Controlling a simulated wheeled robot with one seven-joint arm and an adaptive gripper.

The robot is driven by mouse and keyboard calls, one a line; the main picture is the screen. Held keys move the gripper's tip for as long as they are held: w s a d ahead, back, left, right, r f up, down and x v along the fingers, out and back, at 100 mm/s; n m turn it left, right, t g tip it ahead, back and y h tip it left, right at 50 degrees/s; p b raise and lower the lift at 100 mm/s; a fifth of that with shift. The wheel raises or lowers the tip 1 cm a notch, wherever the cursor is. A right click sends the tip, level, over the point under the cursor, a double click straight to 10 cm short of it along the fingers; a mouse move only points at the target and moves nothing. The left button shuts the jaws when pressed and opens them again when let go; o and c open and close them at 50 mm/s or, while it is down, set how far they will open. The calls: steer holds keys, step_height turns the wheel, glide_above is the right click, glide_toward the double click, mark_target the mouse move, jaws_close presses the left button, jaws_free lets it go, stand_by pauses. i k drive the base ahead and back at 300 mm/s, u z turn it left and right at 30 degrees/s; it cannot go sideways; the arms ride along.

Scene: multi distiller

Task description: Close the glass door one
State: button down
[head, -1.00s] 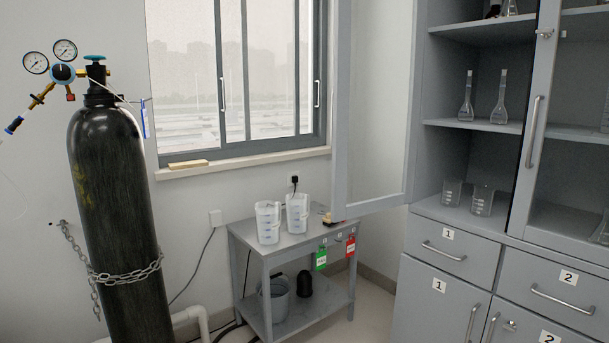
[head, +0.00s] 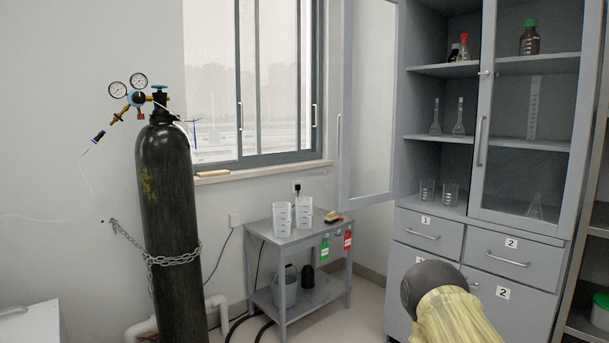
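Glass door one (head: 371,105) is the left door of the grey cabinet (head: 399,222). It stands wide open, swung out to the left, with its pane in front of the wall beside the window. Its handle (head: 339,134) shows as a thin bar at the door's left edge. The compartment behind it is open to view. A yellow and dark grey part of my arm shows at the bottom, in front of the lower cabinet. My gripper is not in view.
Glass door two (head: 533,120) is shut. Flasks (head: 459,117) and beakers (head: 450,193) stand on the open shelves. A small grey table (head: 285,238) with white beakers stands left of the cabinet. A chained black gas cylinder (head: 168,205) is farther left.

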mark_target(370, 117)
steer(key=u, duration=0.5)
steer(key=i, duration=1.15)
steer(key=z, duration=0.25)
